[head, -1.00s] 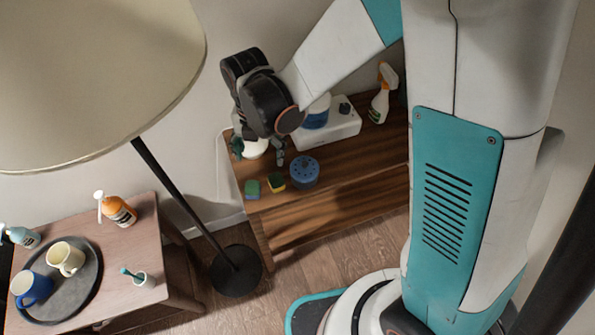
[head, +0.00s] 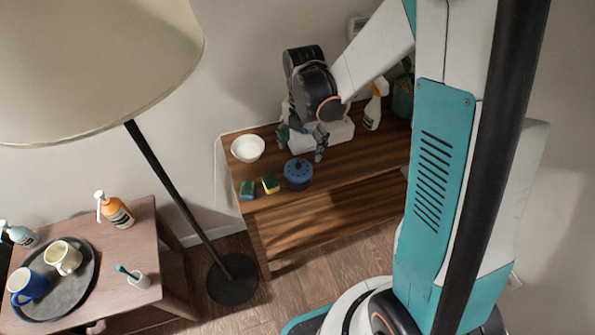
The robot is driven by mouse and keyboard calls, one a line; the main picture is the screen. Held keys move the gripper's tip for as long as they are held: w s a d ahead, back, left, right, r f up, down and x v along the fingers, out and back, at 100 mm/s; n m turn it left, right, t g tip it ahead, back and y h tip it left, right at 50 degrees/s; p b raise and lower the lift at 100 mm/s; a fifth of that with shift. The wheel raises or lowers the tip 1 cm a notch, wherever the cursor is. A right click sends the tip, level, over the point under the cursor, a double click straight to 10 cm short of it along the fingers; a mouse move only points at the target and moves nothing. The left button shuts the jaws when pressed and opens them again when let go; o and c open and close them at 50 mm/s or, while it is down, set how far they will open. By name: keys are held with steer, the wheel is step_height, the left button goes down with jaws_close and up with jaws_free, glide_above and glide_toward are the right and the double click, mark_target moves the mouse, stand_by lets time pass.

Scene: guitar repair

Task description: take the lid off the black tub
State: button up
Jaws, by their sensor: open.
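A low round tub (head: 298,180) stands near the front edge of the wooden shelf unit. Its top, which looks like a lid with a small dark knob (head: 296,164), is blue, and its side looks dark blue rather than plain black. The lid appears to sit on the tub. My gripper (head: 302,145) is open and empty, pointing down just behind and above the tub. Its fingers are spread, one to the left and one to the right of the knob in the picture. I cannot tell whether a finger touches the tub.
A white bowl (head: 248,148) stands to the left. Two sponges (head: 270,184) lie left of the tub. A white appliance (head: 340,133) stands behind my gripper, with a spray bottle (head: 373,108) to its right. A lamp pole (head: 180,195) rises at the left.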

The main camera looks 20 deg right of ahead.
mark_target(299, 164)
step_height(299, 164, down, 2)
steer(key=shift+f, duration=0.25)
steer(key=shift+a+f+b, duration=0.25)
steer(key=shift+f+b, duration=0.5)
steer(key=shift+f, duration=0.6)
steer(key=shift+a+f+b, duration=0.25)
steer(key=shift+f+b, duration=0.45)
steer(key=shift+f, duration=0.6)
steer(key=c, duration=1.2)
steer(key=shift+c, duration=0.2)
